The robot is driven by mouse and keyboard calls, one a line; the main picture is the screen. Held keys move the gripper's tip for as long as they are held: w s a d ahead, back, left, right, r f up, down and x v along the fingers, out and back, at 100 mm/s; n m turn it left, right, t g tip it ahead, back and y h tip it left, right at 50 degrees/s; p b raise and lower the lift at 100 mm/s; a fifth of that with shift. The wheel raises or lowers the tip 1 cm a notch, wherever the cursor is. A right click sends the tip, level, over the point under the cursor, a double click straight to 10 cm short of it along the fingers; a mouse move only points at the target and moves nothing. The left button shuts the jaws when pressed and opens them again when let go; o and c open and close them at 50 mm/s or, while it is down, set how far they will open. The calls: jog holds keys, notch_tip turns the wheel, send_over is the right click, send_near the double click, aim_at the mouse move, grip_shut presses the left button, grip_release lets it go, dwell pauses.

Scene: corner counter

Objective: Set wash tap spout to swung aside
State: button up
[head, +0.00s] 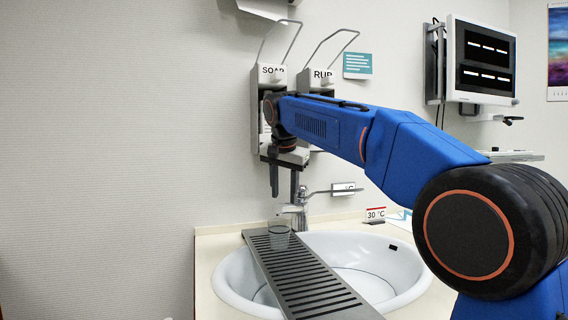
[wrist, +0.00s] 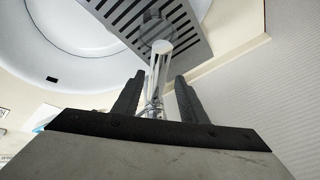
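The chrome wash tap (head: 299,213) stands at the back rim of the white sink, with a thin lever reaching right. Its spout (wrist: 159,64) shows in the wrist view, pointing out over the slatted rack. My gripper (head: 284,197) hangs fingers-down just above the tap, in front of the wall dispensers. In the wrist view my gripper (wrist: 157,82) has its two dark fingers apart, with the chrome spout seen between them. I cannot tell whether either finger touches it. My gripper partly hides the tap in the head view.
A grey slatted rack (head: 308,284) lies across the white sink (head: 397,262). A clear glass (head: 279,236) stands on it near the spout. SOAP (head: 272,72) and RUB (head: 321,76) dispensers hang above. A 30 °C sign (head: 375,214) stands right of the tap.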

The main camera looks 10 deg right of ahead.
jog(key=v, duration=1.1)
jog(key=shift+s, duration=0.15)
